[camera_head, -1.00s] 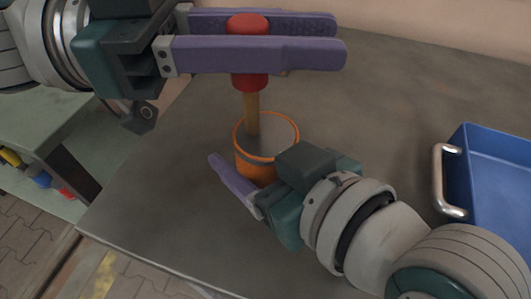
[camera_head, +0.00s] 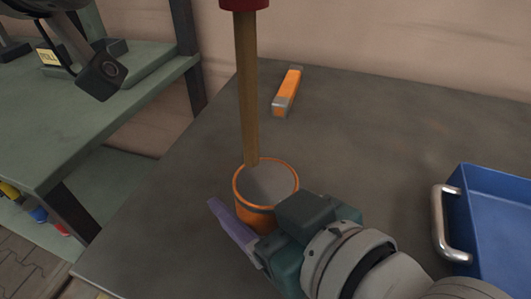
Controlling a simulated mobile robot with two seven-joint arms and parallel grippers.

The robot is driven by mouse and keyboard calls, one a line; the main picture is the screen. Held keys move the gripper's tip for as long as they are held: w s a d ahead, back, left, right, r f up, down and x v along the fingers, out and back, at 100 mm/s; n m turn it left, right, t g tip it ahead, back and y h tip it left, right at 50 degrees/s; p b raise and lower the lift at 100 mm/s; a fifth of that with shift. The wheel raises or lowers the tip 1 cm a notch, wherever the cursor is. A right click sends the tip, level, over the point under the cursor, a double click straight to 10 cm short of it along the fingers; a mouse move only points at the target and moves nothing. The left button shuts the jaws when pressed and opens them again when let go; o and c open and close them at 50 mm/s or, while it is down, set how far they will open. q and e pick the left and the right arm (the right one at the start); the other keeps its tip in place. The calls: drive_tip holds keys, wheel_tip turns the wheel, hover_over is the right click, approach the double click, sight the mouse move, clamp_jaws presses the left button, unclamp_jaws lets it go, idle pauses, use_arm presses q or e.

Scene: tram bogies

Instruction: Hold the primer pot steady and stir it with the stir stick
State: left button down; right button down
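The primer pot (camera_head: 257,217), orange with a grey band and grey contents, stands upright on the dark table. My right gripper (camera_head: 260,230) comes in from the lower right, one purple finger against the pot's near left side. Its other finger is hidden. The wooden stir stick (camera_head: 247,90) stands nearly upright over the pot, its red handle (camera_head: 244,4) cut off by the top edge. Its lower end shows at the back of the pot's opening; I cannot tell whether it dips into the contents. My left gripper's fingers are out of view above; only a dark part of that arm shows upper left.
An orange bar with grey ends (camera_head: 287,92) lies on the table behind the pot. A blue tray (camera_head: 492,185) with a metal handle (camera_head: 447,225) is at the right. A green bench (camera_head: 30,145) stands left. The table between bar and tray is clear.

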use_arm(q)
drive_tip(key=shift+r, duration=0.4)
use_arm(e)
unclamp_jaws()
